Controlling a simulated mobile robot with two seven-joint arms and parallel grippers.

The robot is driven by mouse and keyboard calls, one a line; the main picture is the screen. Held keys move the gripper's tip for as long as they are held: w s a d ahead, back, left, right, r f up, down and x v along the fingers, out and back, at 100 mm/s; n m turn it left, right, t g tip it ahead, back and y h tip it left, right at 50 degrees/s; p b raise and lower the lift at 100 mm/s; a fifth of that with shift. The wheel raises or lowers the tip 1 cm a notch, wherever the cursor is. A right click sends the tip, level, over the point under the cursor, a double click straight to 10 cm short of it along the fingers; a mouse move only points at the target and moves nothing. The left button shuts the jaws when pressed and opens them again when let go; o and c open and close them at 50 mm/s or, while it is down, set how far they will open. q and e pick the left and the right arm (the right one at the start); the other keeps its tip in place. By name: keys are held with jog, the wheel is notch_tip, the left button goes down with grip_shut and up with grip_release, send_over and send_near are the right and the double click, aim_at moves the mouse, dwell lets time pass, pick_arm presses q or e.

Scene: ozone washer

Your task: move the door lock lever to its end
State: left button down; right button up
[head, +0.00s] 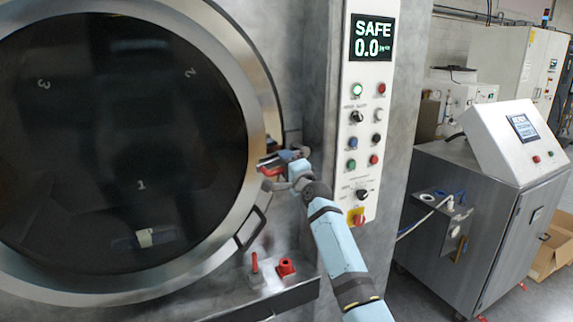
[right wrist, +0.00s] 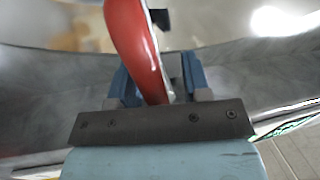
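The door lock lever (head: 270,169) is red and sits at the right rim of the large round door (head: 228,215) in the head view. In the right wrist view the red lever (right wrist: 135,45) runs from the top edge down between the two blue fingers. My right gripper (head: 284,157) is at the lever, and its fingers also show in the wrist view (right wrist: 160,78). The fingers stand apart, with a gap between the lever and the right-hand finger. The lever lies close to the left-hand finger; contact there is unclear. My left gripper is out of view.
A control panel (head: 366,130) with buttons and a display reading SAFE 0.0 stands right of the door. A black-edged door handle (head: 252,228) is below the lever. Red fittings (head: 286,267) stand on a ledge lower down. A steel cabinet (head: 480,215) is farther right.

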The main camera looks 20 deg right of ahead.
jog(key=shift+f, duration=0.1)
jog(key=b+v, duration=0.2)
jog(key=v, duration=1.1)
jog(key=shift+s, duration=0.4)
